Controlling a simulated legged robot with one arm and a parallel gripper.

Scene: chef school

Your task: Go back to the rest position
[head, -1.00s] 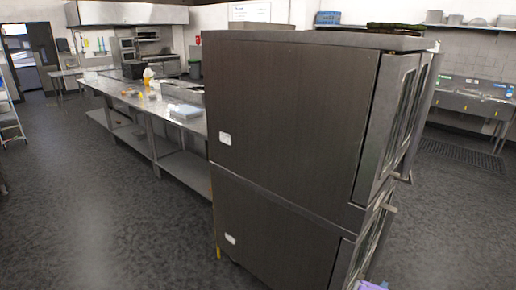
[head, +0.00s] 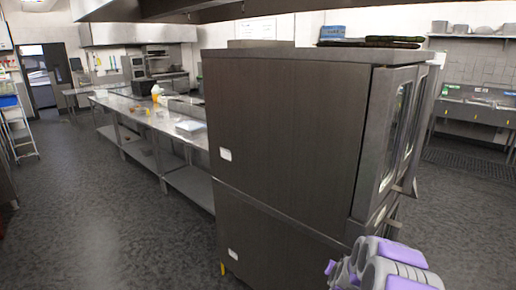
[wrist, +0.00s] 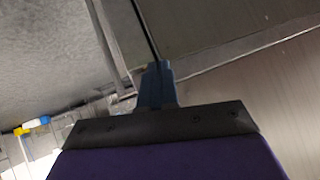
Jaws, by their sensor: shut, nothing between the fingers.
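My gripper (wrist: 158,82) shows in the wrist view as blue fingers close together, shut with nothing between them. It is at the end of the dark mount plate and purple wrist cover. Pale and brownish flat surfaces fill the view beyond the fingers, and I cannot tell how far away they are. In the head view, my arm's grey and purple links show at the bottom right, in front of the lower right corner of the tall dark oven (head: 300,150). The gripper itself is not visible there.
A long steel counter (head: 150,122) runs back to the left of the oven. A ladder (head: 18,125) stands at the far left. A sink (head: 478,110) is on the right by the wall. The grey floor (head: 110,220) at the left is open.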

